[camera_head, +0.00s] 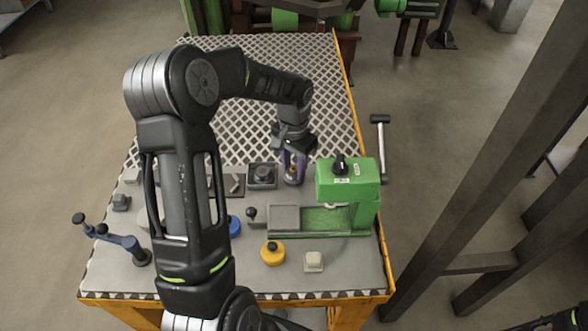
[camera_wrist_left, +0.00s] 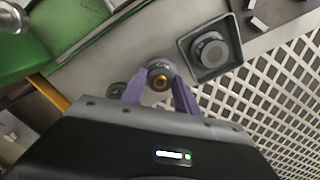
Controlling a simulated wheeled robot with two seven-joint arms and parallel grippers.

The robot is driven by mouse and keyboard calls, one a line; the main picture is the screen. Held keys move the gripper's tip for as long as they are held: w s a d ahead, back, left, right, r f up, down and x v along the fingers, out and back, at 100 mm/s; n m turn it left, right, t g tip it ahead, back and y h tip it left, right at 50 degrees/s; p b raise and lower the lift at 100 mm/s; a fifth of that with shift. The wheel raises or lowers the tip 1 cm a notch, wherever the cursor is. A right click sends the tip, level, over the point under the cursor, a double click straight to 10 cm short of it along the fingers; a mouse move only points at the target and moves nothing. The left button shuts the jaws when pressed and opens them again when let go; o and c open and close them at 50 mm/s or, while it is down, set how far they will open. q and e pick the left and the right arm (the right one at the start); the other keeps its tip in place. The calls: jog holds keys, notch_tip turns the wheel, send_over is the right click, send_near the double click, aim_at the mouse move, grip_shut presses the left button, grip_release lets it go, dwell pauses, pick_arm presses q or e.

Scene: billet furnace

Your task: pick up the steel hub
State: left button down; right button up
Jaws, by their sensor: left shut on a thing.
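The steel hub (camera_wrist_left: 157,72) appears to be the round grey part with a brass-coloured centre in the left wrist view. My left gripper (camera_wrist_left: 158,86) is shut on it, with one purple finger on each side. In the head view the hub (camera_head: 292,180) shows low between the fingers of my left gripper (camera_head: 293,168), at the grey bench top left of the green press. I cannot tell whether it touches the bench. My right gripper is not in view.
A square dark tray (camera_wrist_left: 184,46) with a round grey part stands close beside the hub. The green press (camera_head: 347,183) is to the right. A yellow knobbed piece (camera_head: 272,254), a pale block (camera_head: 313,262) and a blue lever tool (camera_head: 125,243) are nearer. A perforated plate (camera_head: 310,80) lies behind.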

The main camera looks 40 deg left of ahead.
aim_at(294, 169)
pick_arm(q)
notch_tip(294, 169, up, 9)
jog(key=shift+r+b, duration=0.2)
jog(key=shift+b, duration=0.2)
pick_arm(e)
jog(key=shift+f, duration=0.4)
